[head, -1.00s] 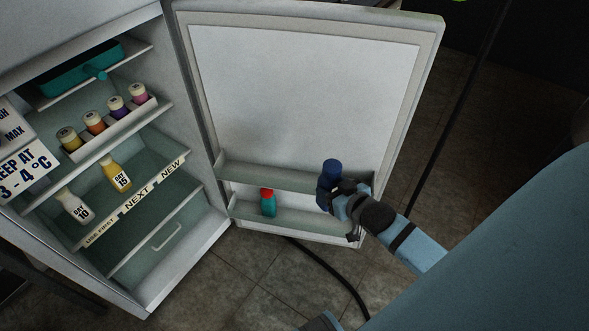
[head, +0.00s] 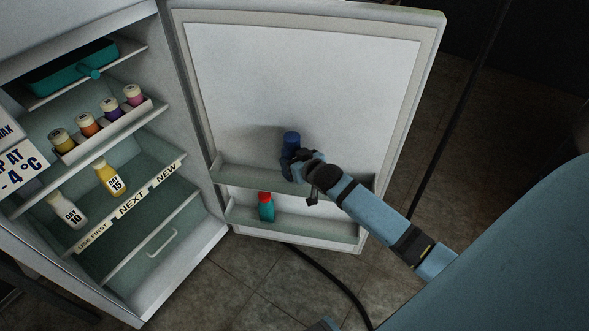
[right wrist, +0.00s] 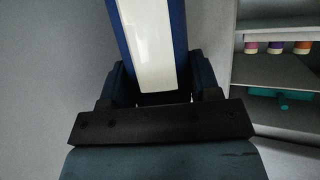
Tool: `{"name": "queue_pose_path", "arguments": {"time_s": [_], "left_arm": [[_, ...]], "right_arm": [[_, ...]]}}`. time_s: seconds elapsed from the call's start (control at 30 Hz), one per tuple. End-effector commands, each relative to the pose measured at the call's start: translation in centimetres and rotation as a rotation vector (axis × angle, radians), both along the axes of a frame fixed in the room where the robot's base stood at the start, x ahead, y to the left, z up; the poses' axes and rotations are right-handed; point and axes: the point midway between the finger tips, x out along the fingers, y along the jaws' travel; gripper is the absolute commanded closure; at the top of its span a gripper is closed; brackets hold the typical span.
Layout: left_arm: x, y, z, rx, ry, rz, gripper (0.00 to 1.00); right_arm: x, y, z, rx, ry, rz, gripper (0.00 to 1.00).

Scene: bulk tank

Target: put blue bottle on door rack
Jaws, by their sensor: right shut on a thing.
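The blue bottle (head: 291,141) is upright in my right gripper (head: 292,158), in front of the open fridge door's inner panel. The right gripper is shut on it. In the right wrist view the bottle (right wrist: 150,45) shows a blue body with a white label between the fingers. The door rack has an upper shelf (head: 240,176) and a lower shelf (head: 310,228). The bottle is at the upper shelf, over its left-middle part; I cannot tell whether its base touches the shelf, as the gripper hides it. My left gripper is not in view.
A teal bottle with a red cap (head: 266,206) stands on the lower door shelf. The fridge (head: 190,130) at left holds a teal box (head: 70,68), several small jars in a rack (head: 110,122), and two day-labelled bottles (head: 108,176). A dark cable (head: 335,275) lies on the floor.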

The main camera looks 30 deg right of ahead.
Motion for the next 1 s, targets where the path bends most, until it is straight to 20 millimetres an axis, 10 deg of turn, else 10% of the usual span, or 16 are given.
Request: {"name": "queue_pose_path", "arguments": {"time_s": [0.63, 0.67, 0.77, 1.0], "left_arm": [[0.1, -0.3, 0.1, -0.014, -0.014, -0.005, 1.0], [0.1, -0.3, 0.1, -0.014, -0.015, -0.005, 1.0], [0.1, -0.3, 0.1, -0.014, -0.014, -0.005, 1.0], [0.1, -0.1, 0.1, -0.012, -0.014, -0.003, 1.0]], "right_arm": [[0.0, 0.0, -3.7, 0.0, -0.001, 0.001, 0.74], [-0.1, 0.0, -3.8, -0.001, 0.0, 0.001, 0.41], [-0.1, 0.0, -3.7, -0.001, 0.0, 0.001, 0.18], [-0.1, 0.0, -3.7, -0.001, -0.001, 0.001, 0.18]]}}
